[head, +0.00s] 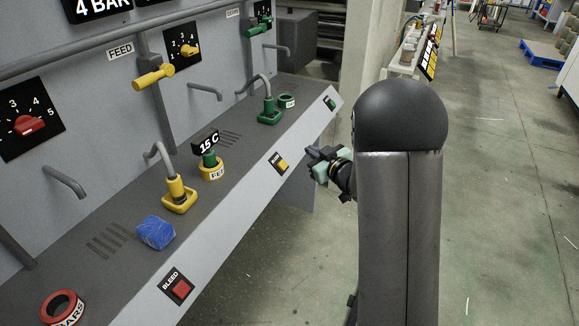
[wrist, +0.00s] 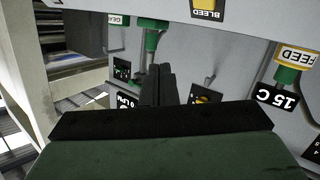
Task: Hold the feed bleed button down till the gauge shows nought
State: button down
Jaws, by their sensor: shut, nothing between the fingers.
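The yellow bleed button (head: 282,164) sits on the sloping front edge of the grey bench, in line with the yellow FEED fittings; a yellow button marked BLEED (wrist: 207,5) also shows at the top edge of the wrist view. My gripper (head: 310,153) is shut and empty, to the right of the yellow button and apart from it. In the wrist view its closed fingertips (wrist: 160,68) are below and left of that button. A black "4 BAR" readout (head: 97,8) is cut by the top edge; I cannot tell which line it belongs to.
A red bleed button (head: 179,289) and a green one (head: 330,103) lie along the same front edge. The floor in front is clear.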

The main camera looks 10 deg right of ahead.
aim_at(284, 160)
jog(key=w+a+f+b, duration=0.3)
jog(key=a+f+b, duration=0.1)
jog(key=a+f, duration=0.1)
jog(key=shift+w+f+b, duration=0.3)
jog(key=shift+w+f, duration=0.05)
jog(key=shift+f, duration=0.25)
jog(key=shift+a+f, duration=0.1)
dwell(2.0)
jog(key=shift+w+a+f+b, duration=0.15)
jog(key=shift+a+f+b, duration=0.05)
jog(key=shift+b, duration=0.3)
jog(key=shift+w+a+f+b, duration=0.15)
jog(key=shift+a+f+b, duration=0.15)
jog(key=shift+b, duration=0.1)
dwell(1.6)
jog(key=shift+d+r, duration=0.1)
jog(key=shift+d, duration=0.05)
jog(key=shift+s+d+r, duration=0.3)
jog(key=shift+d+r, duration=0.1)
jog(key=shift+r, duration=0.1)
